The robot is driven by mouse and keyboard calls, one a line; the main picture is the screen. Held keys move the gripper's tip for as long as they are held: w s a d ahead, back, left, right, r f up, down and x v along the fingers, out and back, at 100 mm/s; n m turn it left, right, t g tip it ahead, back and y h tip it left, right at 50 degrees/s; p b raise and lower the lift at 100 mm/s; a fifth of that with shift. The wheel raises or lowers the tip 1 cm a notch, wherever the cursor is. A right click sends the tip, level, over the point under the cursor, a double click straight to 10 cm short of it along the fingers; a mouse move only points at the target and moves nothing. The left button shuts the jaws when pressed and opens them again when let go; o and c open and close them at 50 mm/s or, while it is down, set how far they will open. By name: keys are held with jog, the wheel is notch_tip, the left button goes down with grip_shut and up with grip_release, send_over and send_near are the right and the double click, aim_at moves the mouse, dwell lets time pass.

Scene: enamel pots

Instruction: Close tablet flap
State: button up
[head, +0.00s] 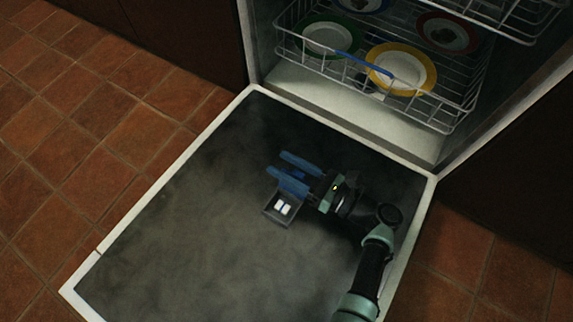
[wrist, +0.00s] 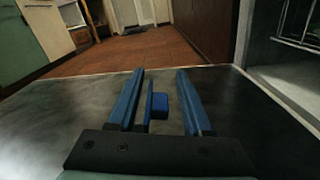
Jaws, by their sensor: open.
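The tablet compartment (head: 270,212) is a small grey box set in the inner face of the open dishwasher door. It holds white tablets (head: 283,208) in plain sight, so its flap is open. The blue flap (head: 287,191) stands up at the compartment's far edge, partly hidden by my gripper (head: 276,163). In the wrist view the flap (wrist: 150,101) shows nearly edge-on, with a small blue block (wrist: 160,106) on its right side. My gripper (wrist: 160,72) is open, its two blue fingers either side of the flap in that view. I cannot tell whether they touch it.
The dishwasher door (head: 150,240) lies flat with bare room to the left. The lower rack (head: 440,112) with several coloured plates stands behind my gripper, and an upper rack (head: 510,12) hangs above. Brown tile floor (head: 100,110) surrounds the door.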

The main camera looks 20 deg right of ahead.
jog(key=shift+c, duration=0.2)
grip_shut()
